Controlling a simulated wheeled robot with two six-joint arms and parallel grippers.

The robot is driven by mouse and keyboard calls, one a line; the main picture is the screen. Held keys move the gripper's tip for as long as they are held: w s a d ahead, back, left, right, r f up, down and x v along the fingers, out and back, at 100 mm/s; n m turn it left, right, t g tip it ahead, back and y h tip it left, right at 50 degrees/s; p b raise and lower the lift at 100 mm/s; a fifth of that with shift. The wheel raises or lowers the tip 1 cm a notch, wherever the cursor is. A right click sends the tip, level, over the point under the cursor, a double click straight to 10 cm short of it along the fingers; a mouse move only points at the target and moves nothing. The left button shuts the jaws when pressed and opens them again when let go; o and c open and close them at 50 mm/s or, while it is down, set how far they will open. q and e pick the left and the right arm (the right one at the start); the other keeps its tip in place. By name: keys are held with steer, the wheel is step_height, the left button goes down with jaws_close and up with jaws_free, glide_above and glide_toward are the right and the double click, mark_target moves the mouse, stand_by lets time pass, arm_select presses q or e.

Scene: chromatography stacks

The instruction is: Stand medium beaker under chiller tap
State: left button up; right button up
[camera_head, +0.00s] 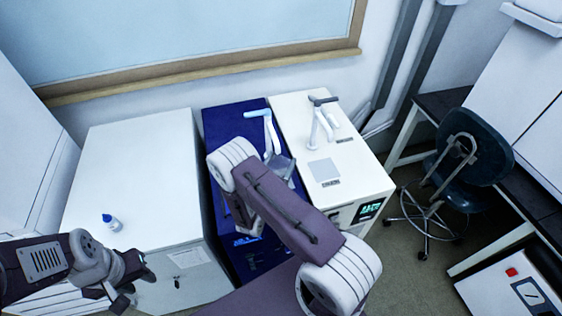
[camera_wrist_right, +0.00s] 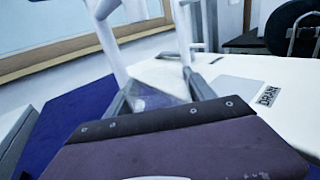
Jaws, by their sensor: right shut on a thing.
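My right gripper (camera_wrist_right: 160,92) is shut on a clear beaker (camera_wrist_right: 152,101), which shows between its grey fingers in the right wrist view. In the head view the beaker (camera_head: 283,166) is partly hidden behind my right arm, over the blue unit close to its tap (camera_head: 266,130) with a light-blue handle. A white unit (camera_head: 352,162) with a green display stands to the right and bears a grey-handled tap (camera_head: 322,118). I cannot tell which unit is the chiller, or whether the beaker touches a surface. My left gripper (camera_head: 138,281) is open and empty at lower left.
A white cabinet (camera_head: 140,165) at left bears a small blue-capped bottle (camera_head: 112,222); the rest of its top is clear. A drain plate (camera_head: 323,169) lies on the white unit. A dark chair (camera_head: 474,150) stands at right. A window ledge (camera_head: 200,73) runs behind the units.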

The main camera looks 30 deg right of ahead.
steer(key=shift+f, duration=0.25)
steer(key=o, duration=1.4)
steer(key=shift+o, duration=0.2)
steer(key=shift+r, duration=0.1)
steer(key=shift+r, duration=0.1)
steer(key=b+v, duration=0.1)
steer(key=v, duration=0.9)
steer(key=shift+s+a+b, duration=0.1)
steer(key=shift+a+b, duration=0.2)
steer(key=shift+b, duration=0.05)
steer(key=shift+s+a, duration=0.5)
steer(key=shift+s, duration=0.05)
